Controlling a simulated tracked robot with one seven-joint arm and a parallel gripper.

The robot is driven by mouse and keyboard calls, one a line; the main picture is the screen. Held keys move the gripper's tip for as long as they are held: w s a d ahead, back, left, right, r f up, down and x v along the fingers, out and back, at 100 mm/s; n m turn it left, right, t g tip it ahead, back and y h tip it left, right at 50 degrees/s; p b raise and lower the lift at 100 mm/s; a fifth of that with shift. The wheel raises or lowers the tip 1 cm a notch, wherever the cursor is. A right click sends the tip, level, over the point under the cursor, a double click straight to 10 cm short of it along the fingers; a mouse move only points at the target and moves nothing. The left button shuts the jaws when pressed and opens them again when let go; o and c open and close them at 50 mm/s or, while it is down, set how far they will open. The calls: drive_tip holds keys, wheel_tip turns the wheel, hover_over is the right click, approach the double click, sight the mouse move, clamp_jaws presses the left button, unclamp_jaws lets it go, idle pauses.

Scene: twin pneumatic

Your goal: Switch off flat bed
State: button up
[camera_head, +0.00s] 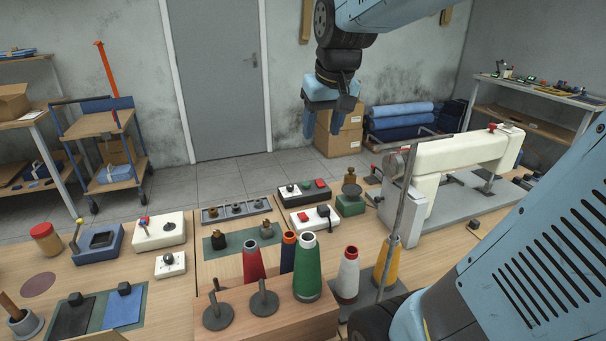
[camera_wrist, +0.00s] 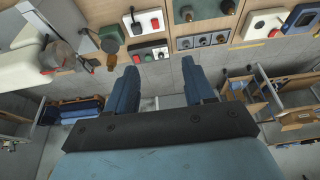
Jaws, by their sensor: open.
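A white sewing machine with a flat grey bed (camera_head: 465,198) stands on the table at the right. A black and white switch box (camera_head: 303,191) with a green and a red button sits left of it; it also shows in the wrist view (camera_wrist: 150,55). A white box (camera_head: 310,217) with a red part and a black part lies in front of that box; it shows in the wrist view too (camera_wrist: 146,23). No label tells me which box serves the flat bed. My gripper (camera_head: 323,125) hangs above and beyond the table's back edge, open and empty, fingers apart (camera_wrist: 160,65).
A thin grey post (camera_head: 398,215) rises before the machine. A green-based weight (camera_head: 350,200) stands beside the switch boxes. A row of knobs (camera_head: 237,210) and a white lever box (camera_head: 158,231) lie to the left.

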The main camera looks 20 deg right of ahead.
drive_tip(key=w+d+f+g, duration=0.1)
drive_tip(key=w+d+f, duration=0.15)
drive_tip(key=w, duration=0.75)
drive_tip(key=g, duration=0.3)
hover_over(322, 185)
wheel_tip(322, 185, down, 19)
wheel_tip(322, 185, down, 13)
drive_tip(key=shift+r, duration=0.1)
drive_tip(key=shift+c, duration=0.5)
